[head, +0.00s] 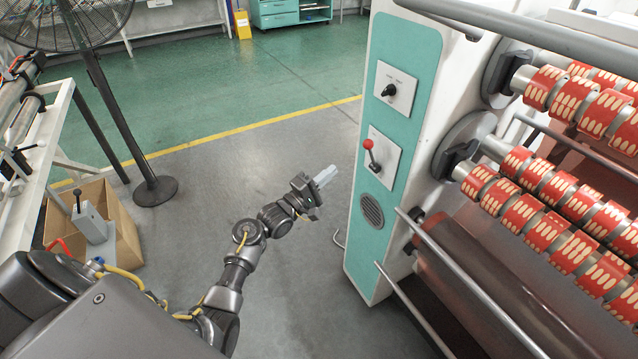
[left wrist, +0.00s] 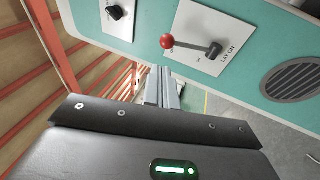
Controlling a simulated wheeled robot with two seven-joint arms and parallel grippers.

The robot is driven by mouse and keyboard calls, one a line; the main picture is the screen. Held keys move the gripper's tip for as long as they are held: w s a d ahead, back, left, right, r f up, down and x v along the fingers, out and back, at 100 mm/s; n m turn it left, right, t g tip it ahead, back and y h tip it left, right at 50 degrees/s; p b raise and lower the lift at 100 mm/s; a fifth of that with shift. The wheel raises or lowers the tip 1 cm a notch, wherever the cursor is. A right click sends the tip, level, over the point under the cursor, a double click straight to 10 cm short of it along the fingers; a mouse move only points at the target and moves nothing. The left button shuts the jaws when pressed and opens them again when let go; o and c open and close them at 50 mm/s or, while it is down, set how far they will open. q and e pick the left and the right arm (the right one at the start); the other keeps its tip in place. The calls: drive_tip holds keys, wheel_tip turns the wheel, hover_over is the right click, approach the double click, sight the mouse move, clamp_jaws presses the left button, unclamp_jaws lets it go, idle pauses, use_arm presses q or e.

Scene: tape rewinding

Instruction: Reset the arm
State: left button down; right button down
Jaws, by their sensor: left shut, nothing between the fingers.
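My left gripper (head: 325,176) is shut and empty, held out over the grey floor to the left of the machine's teal panel (head: 395,90). In the left wrist view its two grey fingers (left wrist: 163,90) lie together, apart from the panel. A lever with a red knob (head: 371,152) sits on a white plate on the panel; its red knob also shows in the left wrist view (left wrist: 167,41), with the words LAY ON beside it. A black rotary switch (head: 389,90) is above the lever. My right gripper is not in view.
The machine's rollers with red printed tape (head: 545,185) and its metal bars (head: 470,285) are at the right. A cardboard box (head: 120,235) and a fan stand (head: 155,190) are at the left. The floor between is clear.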

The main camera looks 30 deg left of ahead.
use_arm(q)
drive_tip(key=v, duration=0.2)
drive_tip(key=shift+s+a+r, duration=0.1)
drive_tip(key=shift+s, duration=0.3)
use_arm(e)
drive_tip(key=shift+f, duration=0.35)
